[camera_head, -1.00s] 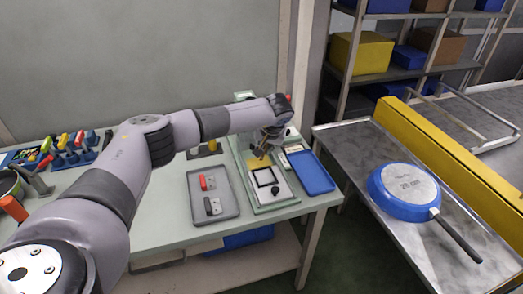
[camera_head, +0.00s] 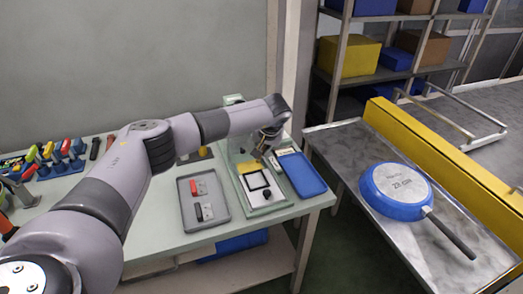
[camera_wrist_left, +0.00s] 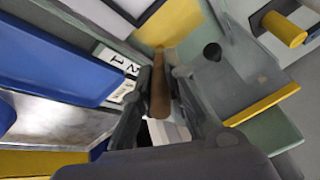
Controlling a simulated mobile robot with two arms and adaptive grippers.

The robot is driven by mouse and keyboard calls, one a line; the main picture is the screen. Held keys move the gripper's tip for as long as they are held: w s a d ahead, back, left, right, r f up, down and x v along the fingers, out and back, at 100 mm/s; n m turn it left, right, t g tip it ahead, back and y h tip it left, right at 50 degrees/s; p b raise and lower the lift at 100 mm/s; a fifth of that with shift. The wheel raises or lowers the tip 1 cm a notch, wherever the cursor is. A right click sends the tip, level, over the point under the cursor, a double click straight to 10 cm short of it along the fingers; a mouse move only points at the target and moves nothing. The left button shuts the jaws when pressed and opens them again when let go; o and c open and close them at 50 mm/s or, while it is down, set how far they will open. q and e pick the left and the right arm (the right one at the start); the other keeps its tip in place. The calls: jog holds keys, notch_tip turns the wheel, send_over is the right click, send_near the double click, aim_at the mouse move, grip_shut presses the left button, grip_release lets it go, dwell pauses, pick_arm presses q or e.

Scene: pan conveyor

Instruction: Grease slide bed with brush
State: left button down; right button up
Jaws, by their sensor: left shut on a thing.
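The slide bed (camera_head: 268,209) is a pale green fixture at the right end of the bench, with a yellow patch and a black square frame on it. My left gripper (camera_head: 268,147) is over its far right part, beside the yellow patch. In the left wrist view the gripper (camera_wrist_left: 158,100) is shut on the brush, whose brown wooden handle (camera_wrist_left: 158,88) shows between the fingers. A yellow area (camera_wrist_left: 170,20) lies beyond the handle. I cannot tell whether the bristles touch the bed. My right gripper is not in view.
A blue tray (camera_head: 302,174) lies right of the bed. A grey tray (camera_head: 221,215) with red and black pieces lies left. A blue pan (camera_head: 372,196) lies bottom up on the metal conveyor table (camera_head: 430,262), beside a yellow rail (camera_head: 440,147). Colored tools stand far left.

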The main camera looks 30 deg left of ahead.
pick_arm(q)
jog(key=shift+r+p, duration=0.3)
jog(key=shift+r, duration=0.25)
jog(key=shift+s+d+p, duration=0.65)
jog(key=shift+d, duration=0.15)
jog(key=shift+s+d, duration=0.2)
jog(key=shift+r, duration=0.1)
notch_tip(320, 180, up, 9)
jog(key=p, duration=0.6)
dwell(0.6)
